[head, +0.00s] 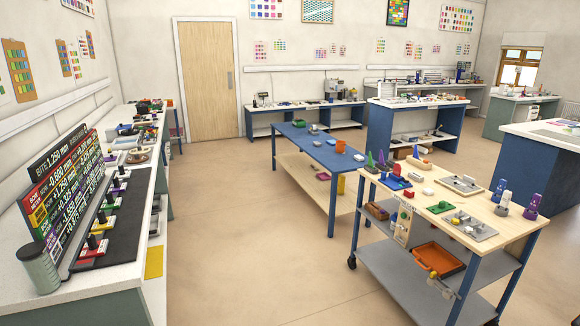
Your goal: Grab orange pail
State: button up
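A small orange pail-shaped container (340,146) stands upright on the blue-topped table (296,131), near its right part. It is small in the head view, so its handle and inside cannot be made out. My gripper is not in view, and nothing visible touches the orange container.
A wheeled cart (500,224) with small tools and an orange tray (436,262) on its shelf stands at the right front. A long counter with a black display board (58,185) lines the left. Open floor (250,250) lies between them.

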aim_at(341, 147)
jog(key=i, duration=5.8)
jog(key=i+z, duration=0.15)
jog(key=i, duration=0.35)
jog(key=i+j+z, duration=0.15)
jog(key=i, duration=0.35)
